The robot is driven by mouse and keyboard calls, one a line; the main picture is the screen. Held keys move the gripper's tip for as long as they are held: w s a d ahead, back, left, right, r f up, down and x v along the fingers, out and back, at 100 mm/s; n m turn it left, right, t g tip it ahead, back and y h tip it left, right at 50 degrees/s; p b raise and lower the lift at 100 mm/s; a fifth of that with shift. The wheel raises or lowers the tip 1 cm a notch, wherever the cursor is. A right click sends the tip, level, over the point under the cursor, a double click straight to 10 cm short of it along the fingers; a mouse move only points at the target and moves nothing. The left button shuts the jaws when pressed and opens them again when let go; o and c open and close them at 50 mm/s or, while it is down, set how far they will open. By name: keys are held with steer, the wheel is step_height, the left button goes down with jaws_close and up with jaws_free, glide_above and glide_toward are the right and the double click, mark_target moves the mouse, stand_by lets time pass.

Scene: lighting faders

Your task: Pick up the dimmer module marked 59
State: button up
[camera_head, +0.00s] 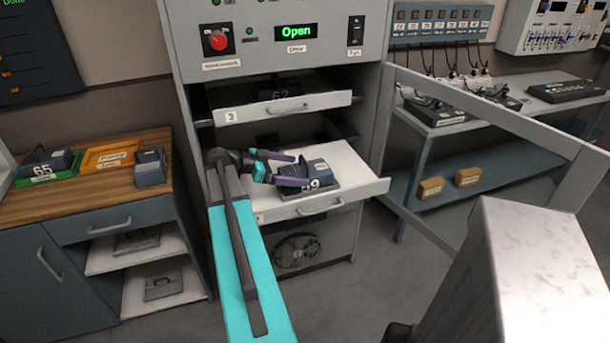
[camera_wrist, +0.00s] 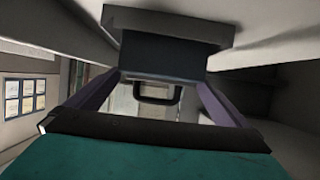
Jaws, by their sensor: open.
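The dimmer module marked 59 (camera_head: 320,170) is a dark blue-grey block on a lighter base, sitting on the pulled-out lower tray (camera_head: 352,188) of the cabinet. Its label is partly covered by a finger. My gripper (camera_head: 302,171) is open, with its purple fingers at the module's left side in the head view, one on each side of the block. In the wrist view the module (camera_wrist: 165,57) fills the space ahead between the fingertips (camera_wrist: 162,80), with a dark handle below it. I cannot tell whether the fingers touch it.
Above is another tray (camera_head: 300,108) with a module marked 62 (camera_head: 281,93). An open cabinet door (camera_head: 490,120) stands at right. On the left counter (camera_head: 95,185) are a module marked 65 (camera_head: 45,167), an orange tray (camera_head: 108,157) and another module (camera_head: 149,168).

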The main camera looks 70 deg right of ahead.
mark_target(300, 171)
steer(key=shift+s+d+f, duration=0.1)
steer(key=shift+s, duration=0.05)
steer(key=shift+p+x, duration=0.95)
steer(key=shift+x, duration=1.65)
steer(key=shift+f, duration=0.2)
steer(key=shift+c, duration=0.3)
steer(key=c, duration=1.8)
steer(key=shift+r, duration=0.1)
steer(key=shift+c, duration=0.3)
steer(key=shift+r, duration=0.1)
steer(key=shift+r+b, duration=1)
steer(key=shift+r, duration=3.9)
